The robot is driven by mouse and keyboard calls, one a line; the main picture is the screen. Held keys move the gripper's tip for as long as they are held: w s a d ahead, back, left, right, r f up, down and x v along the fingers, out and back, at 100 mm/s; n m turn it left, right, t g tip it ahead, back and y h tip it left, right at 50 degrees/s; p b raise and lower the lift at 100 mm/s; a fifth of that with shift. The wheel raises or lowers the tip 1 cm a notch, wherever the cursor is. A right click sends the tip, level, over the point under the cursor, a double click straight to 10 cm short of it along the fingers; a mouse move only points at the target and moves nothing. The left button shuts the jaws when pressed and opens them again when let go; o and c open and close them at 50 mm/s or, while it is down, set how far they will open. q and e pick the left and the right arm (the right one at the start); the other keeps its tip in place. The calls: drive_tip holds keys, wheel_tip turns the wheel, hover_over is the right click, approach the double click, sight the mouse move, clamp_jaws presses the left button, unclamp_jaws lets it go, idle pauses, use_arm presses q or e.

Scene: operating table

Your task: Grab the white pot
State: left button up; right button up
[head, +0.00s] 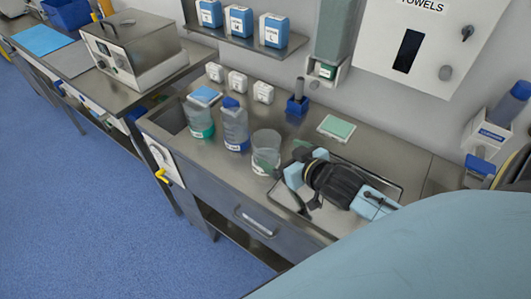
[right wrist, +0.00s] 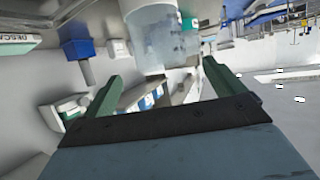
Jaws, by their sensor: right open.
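The pot is a translucent whitish, open-topped container (head: 267,142) standing upright on the steel counter, right of two bottles. In the right wrist view the pot (right wrist: 160,38) shows at the top, just beyond the fingertips. My right gripper (head: 283,157) is open at the pot's right side, with its green fingers pointing toward it. One finger overlaps the lower front of the pot in the head view. In the right wrist view the gripper (right wrist: 163,72) has nothing clasped between its fingers. I cannot tell if a finger touches the pot. My left gripper is out of view.
A teal-filled bottle (head: 200,118) and a blue-capped bottle (head: 235,128) stand close left of the pot. Small white boxes (head: 238,82), a blue holder (head: 297,104) and a green pad (head: 337,128) are behind. A tray (head: 393,186) lies under my right arm.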

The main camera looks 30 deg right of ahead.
sight(274, 148)
drive_tip(key=x, duration=0.2)
drive_tip(key=shift+w+f, duration=0.1)
drive_tip(key=shift+w, duration=0.15)
drive_tip(key=shift+w+f, duration=0.1)
drive_tip(key=shift+w, duration=0.6)
drive_tip(key=x, duration=0.3)
drive_tip(key=shift+w, duration=0.6)
drive_tip(key=shift+f, duration=0.1)
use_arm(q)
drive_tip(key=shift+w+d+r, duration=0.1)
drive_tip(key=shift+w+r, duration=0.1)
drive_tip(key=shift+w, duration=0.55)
use_arm(e)
drive_tip(key=c, duration=1.3)
